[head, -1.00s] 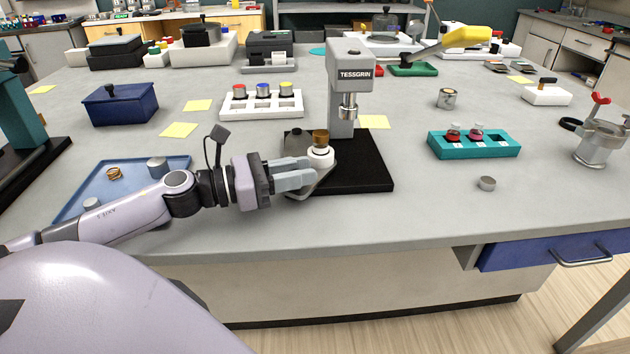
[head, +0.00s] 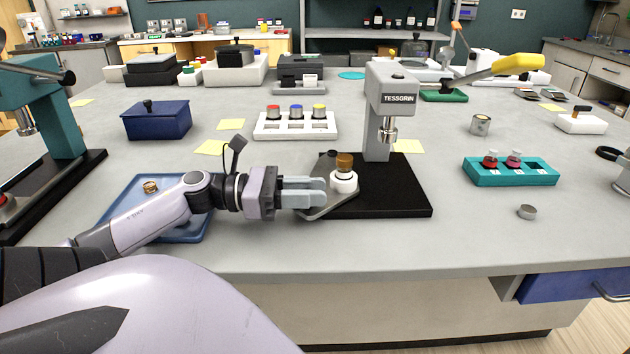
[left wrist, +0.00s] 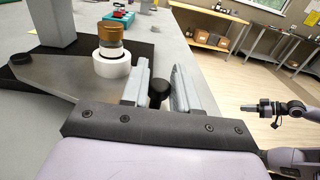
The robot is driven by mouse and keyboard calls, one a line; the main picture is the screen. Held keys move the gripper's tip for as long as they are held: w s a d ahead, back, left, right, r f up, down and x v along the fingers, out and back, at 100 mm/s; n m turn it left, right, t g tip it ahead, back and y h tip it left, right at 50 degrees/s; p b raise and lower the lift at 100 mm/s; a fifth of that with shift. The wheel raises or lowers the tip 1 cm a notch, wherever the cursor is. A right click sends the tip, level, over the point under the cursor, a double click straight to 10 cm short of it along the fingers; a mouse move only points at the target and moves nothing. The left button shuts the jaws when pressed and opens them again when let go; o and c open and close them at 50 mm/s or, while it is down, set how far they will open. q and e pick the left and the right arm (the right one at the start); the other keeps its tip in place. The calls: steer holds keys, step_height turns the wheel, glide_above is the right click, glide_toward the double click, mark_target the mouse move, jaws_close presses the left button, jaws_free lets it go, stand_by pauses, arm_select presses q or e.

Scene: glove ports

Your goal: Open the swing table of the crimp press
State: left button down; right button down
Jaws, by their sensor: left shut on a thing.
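The vial stands upright, left of and in front of the crimp head. My left gripper (head: 318,192) is shut on the table's black knob (left wrist: 157,92), which its fingers hide in the head view. My right gripper (left wrist: 250,107) is far off over the floor, too small to judge.
A blue tray (head: 120,212) lies under my left arm. A teal press (head: 62,110) stands at the far left. A white rack (head: 295,127) is behind, and a teal vial rack (head: 510,173) stands right.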

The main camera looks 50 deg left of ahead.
stand_by(0.3)
arm_select(q)
steer(key=c, duration=1)
jaws_free()
steer(key=shift+s, duration=0.1)
steer(key=shift+b+v, duration=0.3)
steer(key=shift+v, duration=3.2)
